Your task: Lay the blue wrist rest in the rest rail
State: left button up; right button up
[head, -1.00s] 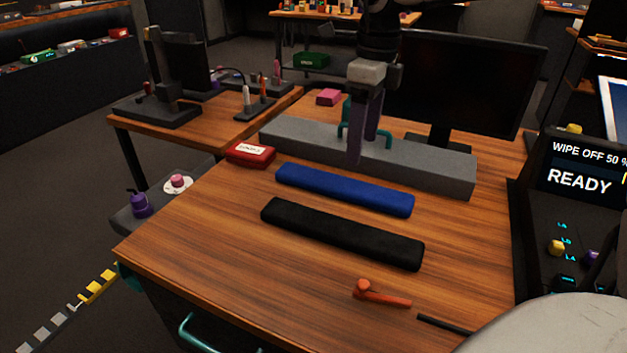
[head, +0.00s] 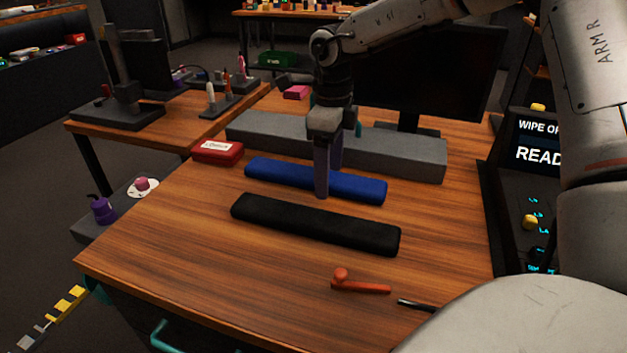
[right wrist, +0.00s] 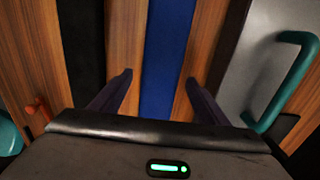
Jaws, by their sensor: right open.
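The blue wrist rest (head: 270,174) lies flat on the wooden table, between a grey block and a black wrist rest. My right gripper (head: 329,180) points down over the blue rest's middle, open and empty. In the right wrist view the blue wrist rest (right wrist: 168,60) runs between the two spread fingers (right wrist: 160,77), with wood showing on both sides of it. The front finger hides part of the rest in the head view. I cannot make out a rest rail for certain. My left gripper is not in view.
The black wrist rest (head: 300,222) lies in front. The long grey block (head: 400,155) with a teal handle (right wrist: 290,85) stands close behind. A red case (head: 217,152) is at left, an orange pipe-shaped item (head: 360,287) in front, and a monitor (head: 440,80) behind. The left front tabletop is clear.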

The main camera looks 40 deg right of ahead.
jog(key=shift+c, duration=0.5)
jog(key=shift+r, duration=0.15)
jog(key=c, duration=1.3)
